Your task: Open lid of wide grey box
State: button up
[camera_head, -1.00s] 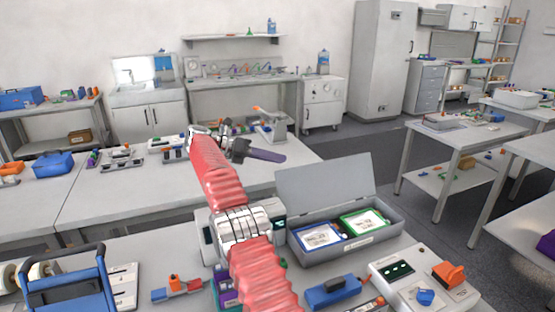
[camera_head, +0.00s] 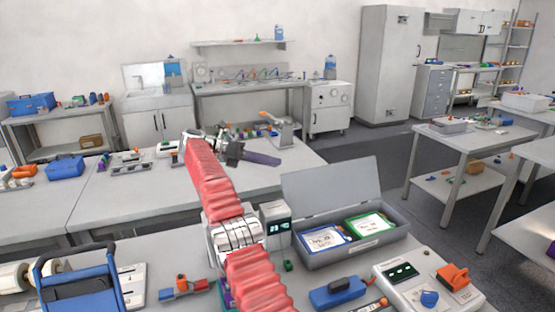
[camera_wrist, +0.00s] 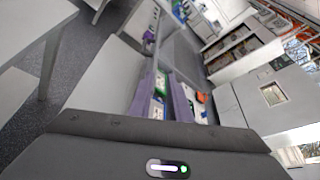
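The wide grey box (camera_head: 378,246) stands on the near bench, right of my arm. Its flat grey lid (camera_head: 330,188) is raised and leans back behind the box, so the inside shows. A blue-framed labelled pack and a green-framed labelled pack lie side by side in it. My gripper (camera_head: 258,157), with dark purple fingers, is to the left of the lid and appears above it, apart from it. In the wrist view the two purple fingers (camera_wrist: 164,84) appear spread, with nothing clearly held between them.
A blue block (camera_head: 335,292) and a white device with an orange knob (camera_head: 455,276) stand in front of the box. A small grey display unit (camera_head: 275,220) is left of it. A blue-framed spool holder (camera_head: 80,285) is at the near left.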

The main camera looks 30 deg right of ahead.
jog(key=shift+a+f, duration=0.15)
jog(key=shift+a, duration=0.5)
jog(key=shift+w+f, duration=0.2)
dwell(0.4)
